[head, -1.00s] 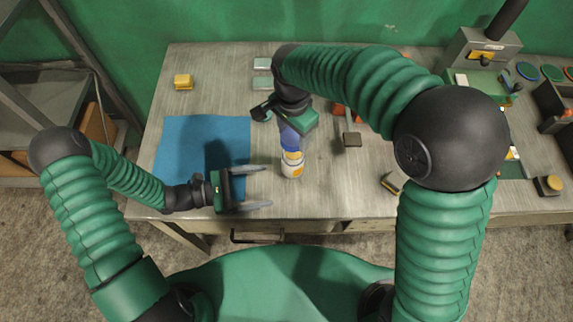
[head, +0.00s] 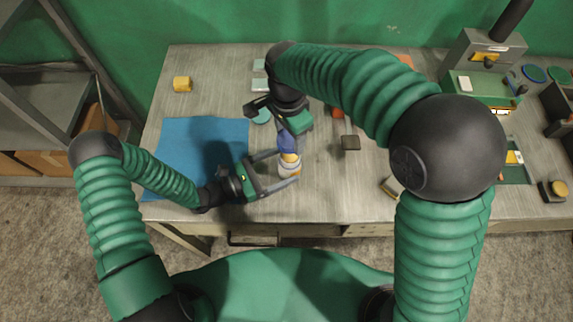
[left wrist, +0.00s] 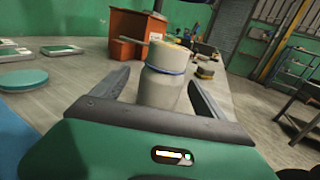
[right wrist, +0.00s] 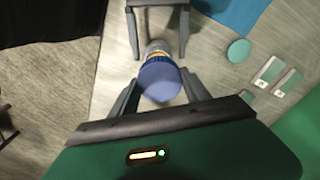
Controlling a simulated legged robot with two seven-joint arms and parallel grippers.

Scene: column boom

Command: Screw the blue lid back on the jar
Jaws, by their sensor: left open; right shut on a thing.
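The blue lid (head: 287,142) sits in my right gripper (head: 289,136), which is shut on it. It shows large in the right wrist view (right wrist: 160,80). I cannot tell whether lid and jar touch or how the threads sit. My left gripper (head: 287,167) is open, with one finger on each side of the jar. In the left wrist view the pale jar (left wrist: 160,88) stands between the fingers. Whether they touch it is unclear.
A blue mat (head: 190,150) lies left of the jar, under my left arm. A teal disc (right wrist: 238,51) and pale green blocks lie behind the jar. A dark block (head: 350,143) stands right of it.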

